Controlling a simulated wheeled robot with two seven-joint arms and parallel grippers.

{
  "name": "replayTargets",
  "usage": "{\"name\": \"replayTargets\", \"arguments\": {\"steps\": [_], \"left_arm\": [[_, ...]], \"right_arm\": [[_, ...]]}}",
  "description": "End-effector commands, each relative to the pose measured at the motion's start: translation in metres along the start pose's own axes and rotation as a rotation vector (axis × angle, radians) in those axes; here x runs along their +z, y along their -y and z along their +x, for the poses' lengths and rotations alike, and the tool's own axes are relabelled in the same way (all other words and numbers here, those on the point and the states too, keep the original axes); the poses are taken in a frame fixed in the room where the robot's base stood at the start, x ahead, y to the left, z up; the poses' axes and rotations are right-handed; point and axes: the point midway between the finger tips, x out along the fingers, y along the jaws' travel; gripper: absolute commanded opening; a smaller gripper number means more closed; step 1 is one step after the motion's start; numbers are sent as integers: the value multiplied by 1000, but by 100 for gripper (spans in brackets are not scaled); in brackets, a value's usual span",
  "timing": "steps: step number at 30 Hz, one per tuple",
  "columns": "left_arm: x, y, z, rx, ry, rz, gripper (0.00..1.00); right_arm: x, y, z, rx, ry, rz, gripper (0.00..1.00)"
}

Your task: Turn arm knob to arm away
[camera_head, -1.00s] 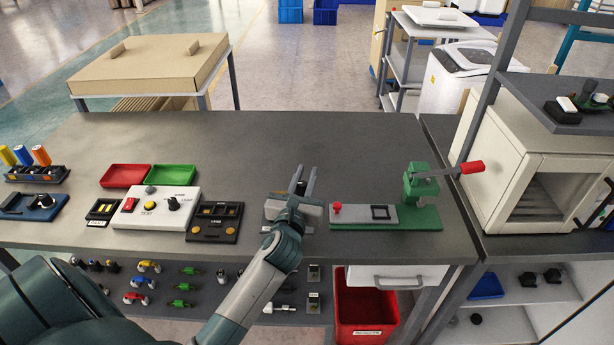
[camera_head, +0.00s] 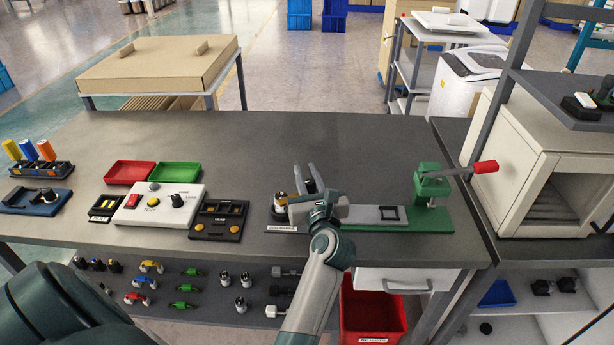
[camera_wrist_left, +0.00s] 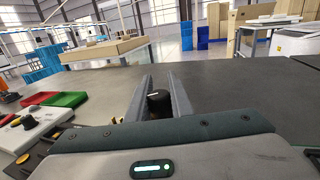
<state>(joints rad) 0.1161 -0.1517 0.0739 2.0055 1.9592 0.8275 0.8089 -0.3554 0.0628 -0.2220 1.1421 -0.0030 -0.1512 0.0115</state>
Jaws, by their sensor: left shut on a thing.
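A white control panel (camera_head: 158,217) lies on the workbench at centre left, with a red switch, a yellow button, a domed part and a black knob (camera_head: 177,200). The labels around the knob are too small to read surely. My left gripper (camera_head: 306,180) is well to the right of the panel, low over the bench, with its fingers around a small dark-topped part. In the left wrist view, this black-topped part (camera_wrist_left: 158,101) sits between the fingers, its lower end hidden by the gripper body. The panel also shows at the wrist view's left edge (camera_wrist_left: 35,130). My right gripper is out of view.
A green lever press (camera_head: 432,187) with a red handle stands right of my gripper. A labelled grey fixture (camera_head: 282,228) is beside it. Red (camera_head: 130,172) and green (camera_head: 176,173) trays lie behind the panel. The bench's back middle is clear.

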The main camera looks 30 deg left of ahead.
Motion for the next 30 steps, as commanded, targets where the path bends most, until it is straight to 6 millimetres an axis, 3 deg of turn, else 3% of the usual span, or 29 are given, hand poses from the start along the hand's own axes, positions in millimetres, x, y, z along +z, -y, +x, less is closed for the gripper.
{"name": "replayTargets", "arguments": {"steps": [6,7,9,20,30], "left_arm": [[0,0,0,0,0,1,0],[0,0,0,0,0,0,22],[0,0,0,-1,0,0,38],[0,0,0,-5,0,0,38],[3,3,0,-98,1,4,38]], "right_arm": [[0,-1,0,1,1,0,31],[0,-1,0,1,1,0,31],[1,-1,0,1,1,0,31],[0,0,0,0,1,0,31],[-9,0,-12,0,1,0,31]]}}
